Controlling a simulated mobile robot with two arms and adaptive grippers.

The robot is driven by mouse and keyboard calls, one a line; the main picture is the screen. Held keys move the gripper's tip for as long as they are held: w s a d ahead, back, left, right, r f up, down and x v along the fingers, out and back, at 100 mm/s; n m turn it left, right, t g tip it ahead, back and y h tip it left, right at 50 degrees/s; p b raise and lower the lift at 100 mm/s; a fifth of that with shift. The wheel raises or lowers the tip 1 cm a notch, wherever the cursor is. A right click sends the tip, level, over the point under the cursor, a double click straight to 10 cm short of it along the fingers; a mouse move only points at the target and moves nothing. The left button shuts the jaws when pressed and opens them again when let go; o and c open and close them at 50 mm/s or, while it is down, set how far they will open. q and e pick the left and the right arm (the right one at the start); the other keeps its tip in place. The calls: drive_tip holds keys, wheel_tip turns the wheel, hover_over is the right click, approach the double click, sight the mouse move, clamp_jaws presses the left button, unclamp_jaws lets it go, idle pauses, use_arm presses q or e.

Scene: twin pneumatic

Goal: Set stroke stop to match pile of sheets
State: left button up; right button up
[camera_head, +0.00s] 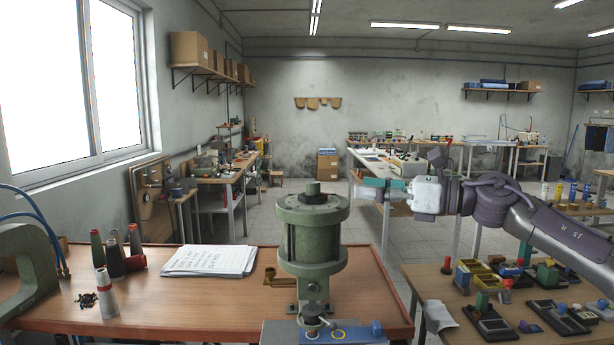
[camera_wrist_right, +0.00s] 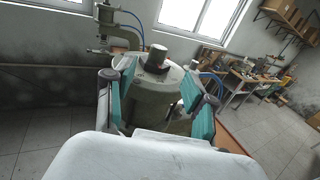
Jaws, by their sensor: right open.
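A green pneumatic cylinder (camera_head: 312,232) stands upright at the front of the wooden bench. A short dark knob (camera_head: 313,188) sits on its top cap and looks like the stroke stop; it also shows in the right wrist view (camera_wrist_right: 157,57). A pile of white sheets with writing (camera_head: 210,260) lies on the bench left of the cylinder. My right gripper (camera_head: 373,188) is open, with teal pads, right of the cylinder top and apart from it. In the right wrist view the cylinder head appears between the spread pads (camera_wrist_right: 158,80). My left gripper is not in view.
A blue base (camera_head: 350,332) is under the cylinder's rod. A second table (camera_head: 450,325) at right holds trays and small parts.

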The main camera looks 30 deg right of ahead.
sight(313, 182)
drive_tip(key=p+x, duration=0.3)
drive_tip(key=x, duration=0.2)
drive_tip(key=p+x, duration=0.2)
drive_tip(key=x, duration=0.3)
drive_tip(key=shift+w+a+r+p, duration=0.15)
drive_tip(key=shift+r+p, duration=0.1)
drive_tip(key=shift+p, duration=0.15)
drive_tip(key=shift+w+a, duration=0.2)
drive_tip(key=shift+w, duration=0.05)
drive_tip(key=shift+w+a+f, duration=0.15)
drive_tip(key=shift+w, duration=0.15)
drive_tip(key=shift+c, duration=0.3)
clamp_jaws()
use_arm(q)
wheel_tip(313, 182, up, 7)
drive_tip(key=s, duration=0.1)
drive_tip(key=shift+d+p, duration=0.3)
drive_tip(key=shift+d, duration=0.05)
